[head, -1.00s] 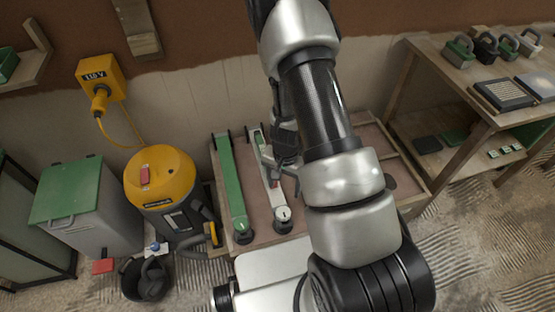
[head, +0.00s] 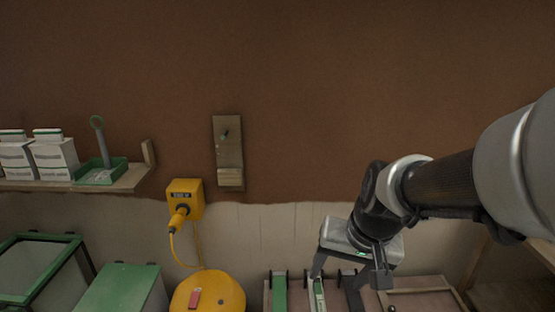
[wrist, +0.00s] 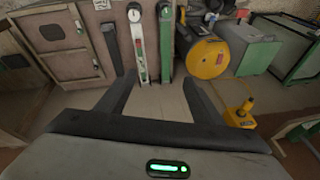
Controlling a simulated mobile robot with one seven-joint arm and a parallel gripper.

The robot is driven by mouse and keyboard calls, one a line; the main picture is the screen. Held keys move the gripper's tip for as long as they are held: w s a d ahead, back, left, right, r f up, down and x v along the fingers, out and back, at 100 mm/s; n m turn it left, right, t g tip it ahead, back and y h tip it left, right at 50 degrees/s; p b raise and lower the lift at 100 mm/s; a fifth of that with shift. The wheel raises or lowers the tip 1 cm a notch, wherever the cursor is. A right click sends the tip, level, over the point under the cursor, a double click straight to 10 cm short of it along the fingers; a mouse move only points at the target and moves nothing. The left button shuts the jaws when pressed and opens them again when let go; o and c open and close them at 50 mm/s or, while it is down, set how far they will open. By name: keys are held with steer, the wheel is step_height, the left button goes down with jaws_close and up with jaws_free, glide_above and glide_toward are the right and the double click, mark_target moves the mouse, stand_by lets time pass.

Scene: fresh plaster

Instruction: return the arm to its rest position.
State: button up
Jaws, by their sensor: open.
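My arm reaches in from the right edge of the head view. My gripper (head: 336,284) hangs at its end in front of the bare lower wall, with its two fingers spread and nothing between them. In the wrist view, both dark fingers of my gripper (wrist: 158,88) stand wide apart over bare surface, clear of any object. A green level (head: 279,292) and a white and green level (head: 318,293) show below the gripper in the head view, cut off by the lower edge.
A yellow socket box (head: 184,196) with a plugged cable hangs on the wall. Below are a yellow vacuum (head: 225,292) and a green-lidded bin (head: 122,287). A wooden shelf (head: 130,181) at left holds white boxes (head: 54,158) and a green tray (head: 99,172).

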steer(key=s+d+r+n+t+h, duration=0.1)
steer(key=s+d+r+n+t, duration=0.1)
steer(key=s+r, duration=0.7)
step_height(320, 180, up, 14)
steer(key=s+p, duration=0.1)
steer(key=p, duration=1.4)
steer(key=shift+s, duration=0.25)
steer(key=shift+d+r, duration=0.1)
